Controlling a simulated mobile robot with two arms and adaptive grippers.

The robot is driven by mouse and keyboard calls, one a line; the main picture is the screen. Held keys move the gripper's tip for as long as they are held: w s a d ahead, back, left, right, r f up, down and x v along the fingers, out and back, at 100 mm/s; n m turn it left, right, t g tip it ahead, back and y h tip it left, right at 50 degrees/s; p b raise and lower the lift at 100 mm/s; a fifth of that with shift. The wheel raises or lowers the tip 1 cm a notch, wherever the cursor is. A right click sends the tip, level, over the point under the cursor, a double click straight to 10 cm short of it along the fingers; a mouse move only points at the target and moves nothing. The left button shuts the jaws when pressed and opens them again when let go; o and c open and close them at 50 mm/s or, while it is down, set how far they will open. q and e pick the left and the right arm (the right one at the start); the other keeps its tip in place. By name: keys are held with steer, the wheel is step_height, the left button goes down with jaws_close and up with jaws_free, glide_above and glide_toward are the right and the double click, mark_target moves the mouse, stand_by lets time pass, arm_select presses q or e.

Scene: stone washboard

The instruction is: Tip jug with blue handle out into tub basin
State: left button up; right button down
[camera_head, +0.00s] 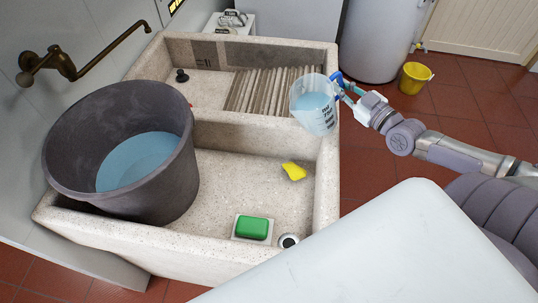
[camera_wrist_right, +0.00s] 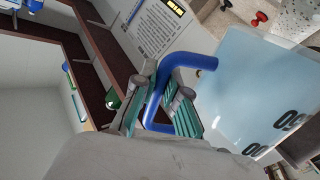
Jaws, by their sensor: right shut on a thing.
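The clear jug (camera_head: 313,105) with a blue handle holds pale blue water and looks close to upright in the head view. It is in the air around the right rim of the stone sink, near the ribbed washboard. My right gripper (camera_head: 349,92) is shut on its handle; in the right wrist view the teal fingers (camera_wrist_right: 162,108) close around the blue handle (camera_wrist_right: 202,62), beside the jug body (camera_wrist_right: 255,85). The stone basin (camera_head: 235,176) is below and left of the jug. A large dark grey tub (camera_head: 170,188) with blue water stands in its left part. My left gripper is out of view.
A yellow cloth-like piece (camera_head: 293,171), a green soap (camera_head: 251,228) on a pale dish and a drain (camera_head: 288,240) are in the front basin. The ribbed washboard (camera_head: 270,92) lies behind. A brass tap (camera_head: 65,64) reaches from the left wall. A yellow bucket (camera_head: 414,79) stands on the floor.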

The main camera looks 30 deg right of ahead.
mark_target(326, 81)
steer(key=shift+a+r+n+p, duration=0.55)
steer(key=shift+a+r+n, duration=0.3)
steer(key=shift+r+n, duration=0.05)
steer(key=shift+s+a+r+n+p, duration=0.1)
steer(key=shift+a+r+n+p, duration=0.4)
steer(key=shift+n, duration=0.25)
steer(key=shift+s+a+r+n+p, duration=0.1)
steer(key=shift+a+r+n+p, duration=0.35)
steer(key=shift+n, duration=0.3)
steer(key=shift+a+r+n, duration=0.15)
steer(key=shift+a+n, duration=0.25)
steer(key=shift+n, duration=0.1)
steer(key=shift+s+a+r+n+p, duration=0.15)
steer(key=shift+a+r+n+p, duration=0.25)
steer(key=shift+a+n+p, duration=0.5)
steer(key=shift+d, duration=0.1)
steer(key=shift+a+f+n+b, duration=0.2)
steer(key=shift+n+b, duration=0.1)
steer(key=shift+n, duration=0.1)
steer(key=shift+s+a+f+n+b, duration=0.15)
steer(key=shift+a+f+n+b, duration=0.25)
steer(key=shift+a+n, duration=0.25)
